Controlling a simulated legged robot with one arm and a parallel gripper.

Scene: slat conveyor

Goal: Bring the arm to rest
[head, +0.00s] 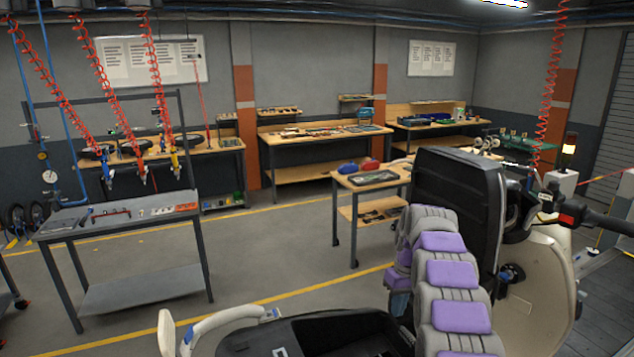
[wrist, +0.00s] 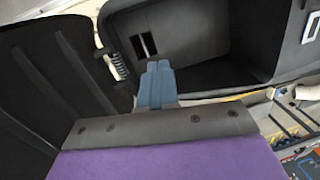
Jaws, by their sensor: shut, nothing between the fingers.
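My gripper (wrist: 157,76) shows in the wrist view as blue-grey fingers, closed together with nothing between them. It points toward the open black storage bin of a scooter. The bin (wrist: 192,60) has dark walls and a small two-slot opening. I cannot tell the distance from fingertips to bin. In the head view my grey and purple arm is bent in front of the scooter's raised black seat (head: 458,180).
The scooter's cream front (head: 545,285) and handlebar (head: 590,218) stand close on the right. Its pale grab rail (head: 225,318) is at the bottom. A grey cart (head: 130,222) and a wooden cart (head: 372,180) stand beyond. Open floor lies between them. Red coiled hoses (head: 152,70) hang left.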

